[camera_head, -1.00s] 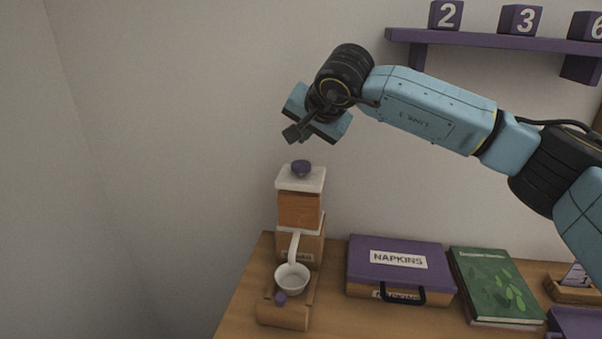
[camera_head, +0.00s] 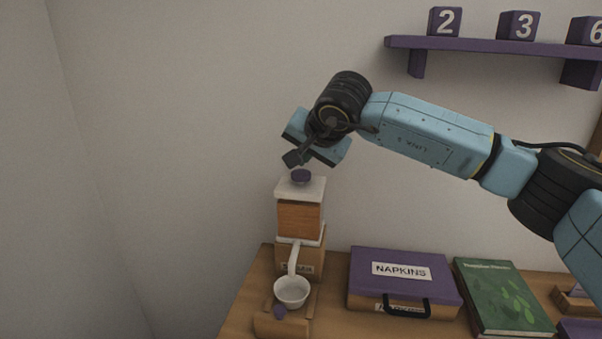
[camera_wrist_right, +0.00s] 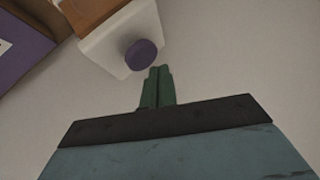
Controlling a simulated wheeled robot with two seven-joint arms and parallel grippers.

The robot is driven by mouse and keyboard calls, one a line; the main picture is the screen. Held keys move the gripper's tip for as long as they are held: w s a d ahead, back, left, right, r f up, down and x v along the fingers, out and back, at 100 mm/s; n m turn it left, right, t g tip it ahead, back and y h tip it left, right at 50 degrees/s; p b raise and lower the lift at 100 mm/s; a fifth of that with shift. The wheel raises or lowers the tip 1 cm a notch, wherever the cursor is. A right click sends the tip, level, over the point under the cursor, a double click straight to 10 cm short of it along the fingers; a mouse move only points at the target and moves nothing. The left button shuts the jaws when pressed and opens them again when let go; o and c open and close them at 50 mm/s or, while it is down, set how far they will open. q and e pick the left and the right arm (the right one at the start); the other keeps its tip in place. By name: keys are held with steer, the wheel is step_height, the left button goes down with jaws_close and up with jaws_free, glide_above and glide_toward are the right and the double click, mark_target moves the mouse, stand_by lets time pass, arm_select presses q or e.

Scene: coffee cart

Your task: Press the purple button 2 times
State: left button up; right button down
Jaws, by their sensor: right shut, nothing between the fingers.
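A sugar-style dispenser with a wooden body (camera_head: 299,219) stands at the left end of the counter. A round purple button (camera_head: 301,177) sits on its white top (camera_head: 288,191). In the right wrist view the purple button (camera_wrist_right: 141,54) is just left of my fingertips on the white top (camera_wrist_right: 108,46). My right gripper (camera_head: 292,158) is shut and empty, just above and slightly left of the button, close to it. Its green fingers (camera_wrist_right: 160,70) are together; I cannot tell whether they touch the button. My left gripper is not in view.
A white cup (camera_head: 291,293) stands under the dispenser's spout. A purple napkins case (camera_head: 360,262) and a green book (camera_head: 500,295) lie to the right. A purple shelf (camera_head: 490,46) with number blocks is on the wall. The air left of the dispenser is clear.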

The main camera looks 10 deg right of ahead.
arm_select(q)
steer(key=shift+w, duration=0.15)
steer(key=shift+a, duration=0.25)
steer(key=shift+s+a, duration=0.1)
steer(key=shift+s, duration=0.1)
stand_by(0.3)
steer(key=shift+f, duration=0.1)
arm_select(e)
steer(key=shift+f, duration=0.1)
arm_select(q)
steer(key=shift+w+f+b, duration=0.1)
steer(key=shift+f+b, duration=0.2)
steer(key=shift+b, duration=0.1)
arm_select(e)
steer(key=shift+f, duration=0.35)
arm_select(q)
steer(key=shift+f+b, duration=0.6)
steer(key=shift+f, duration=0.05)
arm_select(e)
steer(key=shift+f, duration=0.9)
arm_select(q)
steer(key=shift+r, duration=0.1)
arm_select(e)
steer(key=shift+r, duration=0.1)
arm_select(q)
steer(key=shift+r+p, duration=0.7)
steer(key=shift+p, duration=0.05)
arm_select(e)
steer(key=shift+r, duration=1.2)
